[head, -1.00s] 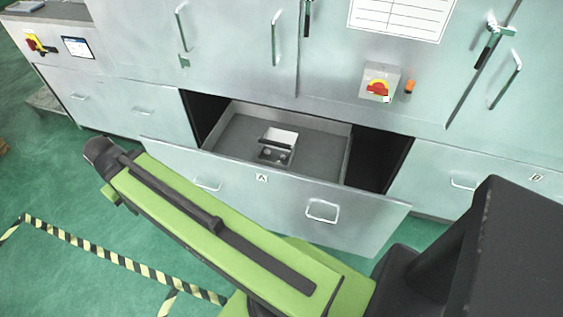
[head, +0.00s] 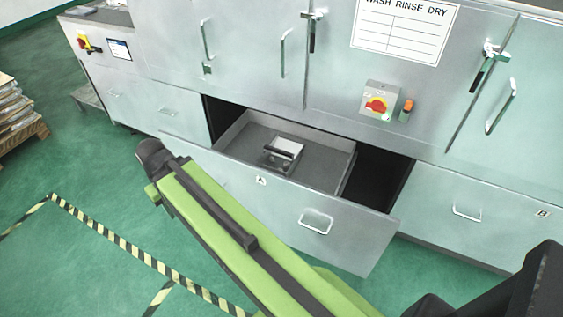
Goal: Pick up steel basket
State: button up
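A small steel basket (head: 275,159) sits inside the open drawer (head: 325,180) marked A, in the head view. It looks like a small metal box with a bright flat plate at its upper side; its contents are too small to tell. The basket rests on the drawer's grey floor, with free floor around it. My green and black arm crosses the lower middle of the view, in front of the drawer's left part. My gripper is not in view, so its state and its distance from the basket do not show.
The drawer front with its handle (head: 316,222) stands out from the grey cabinet (head: 250,60). A red rotary switch (head: 376,105) is on the cabinet face. A wooden pallet (head: 18,125) with stacked goods stands at far left. Green floor with striped tape (head: 120,245) is clear.

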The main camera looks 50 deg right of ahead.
aim_at(282, 153)
jog(key=z, duration=0.05)
jog(key=i, duration=0.9)
jog(key=u, duration=0.05)
